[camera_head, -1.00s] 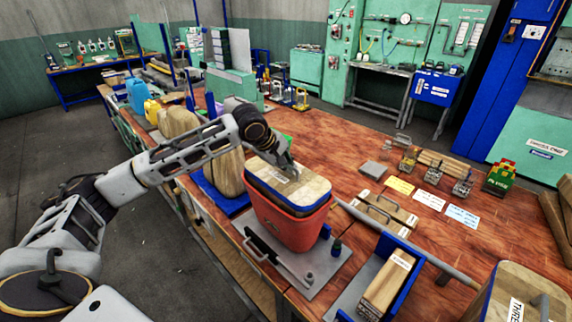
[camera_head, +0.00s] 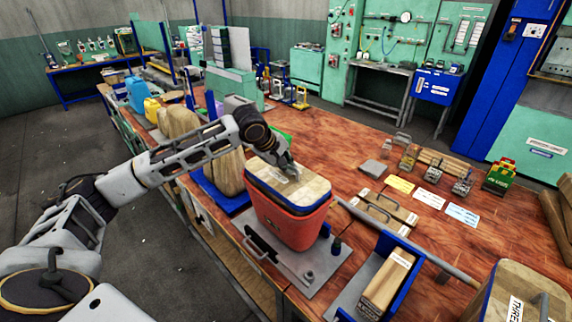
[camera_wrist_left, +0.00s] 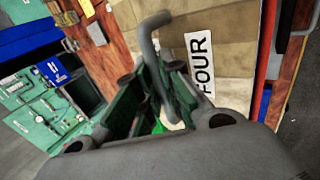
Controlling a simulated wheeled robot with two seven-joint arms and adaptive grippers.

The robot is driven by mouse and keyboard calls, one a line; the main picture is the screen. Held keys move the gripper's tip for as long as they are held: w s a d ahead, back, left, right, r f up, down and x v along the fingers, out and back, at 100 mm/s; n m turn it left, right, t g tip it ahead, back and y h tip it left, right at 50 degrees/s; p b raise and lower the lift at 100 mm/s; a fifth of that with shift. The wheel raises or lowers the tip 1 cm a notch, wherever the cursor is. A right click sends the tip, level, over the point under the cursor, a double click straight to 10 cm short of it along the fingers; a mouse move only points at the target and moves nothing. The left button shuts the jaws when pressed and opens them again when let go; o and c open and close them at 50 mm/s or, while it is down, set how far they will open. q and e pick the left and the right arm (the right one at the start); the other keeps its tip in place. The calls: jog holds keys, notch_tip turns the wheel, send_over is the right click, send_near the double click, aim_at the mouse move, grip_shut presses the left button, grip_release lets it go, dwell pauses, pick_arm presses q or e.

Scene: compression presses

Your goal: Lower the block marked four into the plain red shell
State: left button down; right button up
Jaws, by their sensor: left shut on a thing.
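The block marked four (camera_head: 310,187) has a wooden top, a blue band round its side and a metal handle. Its white FOUR label (camera_wrist_left: 201,62) reads clearly in the left wrist view. The block sits in the mouth of the red shell (camera_head: 290,222), with its top and part of the blue band showing above the rim. How deep its lower part goes is hidden. My left gripper (camera_head: 287,170) is above the block, shut on its handle (camera_wrist_left: 165,75). The shell stands upright on a grey plate (camera_head: 322,262). My right gripper is not in view.
A block marked THREE (camera_head: 520,290) stands at the lower right. A blue-sided holder (camera_head: 408,270) with a wooden piece is right of the plate. A grey bar (camera_head: 400,236) crosses the table behind it. Wooden shapes (camera_head: 228,172) stand left of the shell. Cards and small weights lie further back.

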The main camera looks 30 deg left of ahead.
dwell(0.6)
pick_arm(q)
jog(key=c, duration=1.5)
grip_release()
jog(key=shift+s+f, duration=0.15)
jog(key=shift+f, duration=0.2)
jog(key=shift+v, duration=4.15)
jog(key=shift+r, duration=0.1)
